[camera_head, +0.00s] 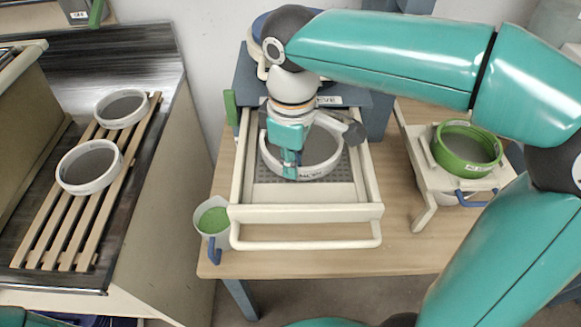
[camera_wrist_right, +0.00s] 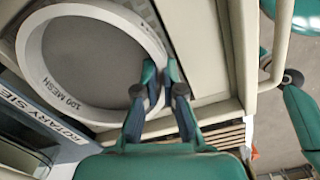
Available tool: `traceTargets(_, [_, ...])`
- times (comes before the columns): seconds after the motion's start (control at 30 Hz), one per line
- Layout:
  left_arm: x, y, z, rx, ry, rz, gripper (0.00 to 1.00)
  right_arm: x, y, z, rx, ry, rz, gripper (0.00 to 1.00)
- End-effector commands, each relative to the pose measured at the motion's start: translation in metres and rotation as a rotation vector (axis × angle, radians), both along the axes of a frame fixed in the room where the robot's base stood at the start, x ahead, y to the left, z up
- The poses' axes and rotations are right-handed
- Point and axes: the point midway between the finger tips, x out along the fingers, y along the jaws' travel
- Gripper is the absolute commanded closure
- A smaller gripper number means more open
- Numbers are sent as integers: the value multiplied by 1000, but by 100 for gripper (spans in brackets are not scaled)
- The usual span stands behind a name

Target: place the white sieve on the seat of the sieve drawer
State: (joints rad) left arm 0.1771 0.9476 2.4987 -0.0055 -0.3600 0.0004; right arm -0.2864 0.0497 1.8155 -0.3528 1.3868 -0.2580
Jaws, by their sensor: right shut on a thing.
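The white sieve (camera_head: 325,168), a round ring with grey mesh, is inside the pulled-out sieve drawer (camera_head: 305,213), over its grey perforated floor. In the right wrist view the sieve (camera_wrist_right: 33,62) has "100 MESH" on its wall. My right gripper (camera_head: 291,165) is shut on the sieve's near wall; in the right wrist view its fingers (camera_wrist_right: 160,82) pinch the rim. The drawer is cream with a bar handle at the front. The seat is mostly hidden under the sieve, and I cannot tell whether the sieve touches it. My left gripper is not in view.
Two more white sieves (camera_head: 89,187) (camera_head: 121,122) lie on a wooden slatted rack (camera_head: 55,232) at the left. A cup (camera_head: 212,234) with green contents stands by the drawer's left front. A green sieve (camera_head: 467,164) sits on a cream stand (camera_head: 428,180) at the right.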

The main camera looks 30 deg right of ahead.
Motion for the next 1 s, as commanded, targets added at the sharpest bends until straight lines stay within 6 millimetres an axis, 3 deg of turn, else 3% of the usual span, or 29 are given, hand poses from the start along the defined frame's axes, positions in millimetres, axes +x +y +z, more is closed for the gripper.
traceTargets(0.33, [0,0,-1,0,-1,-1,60,0,0,-3,0,0,0,100])
traceTargets(0.5, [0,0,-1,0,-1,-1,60,0,-1,-2,0,0,-1,68])
traceTargets(1.0, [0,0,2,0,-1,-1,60,1,0,7,1,-1,-1,68])
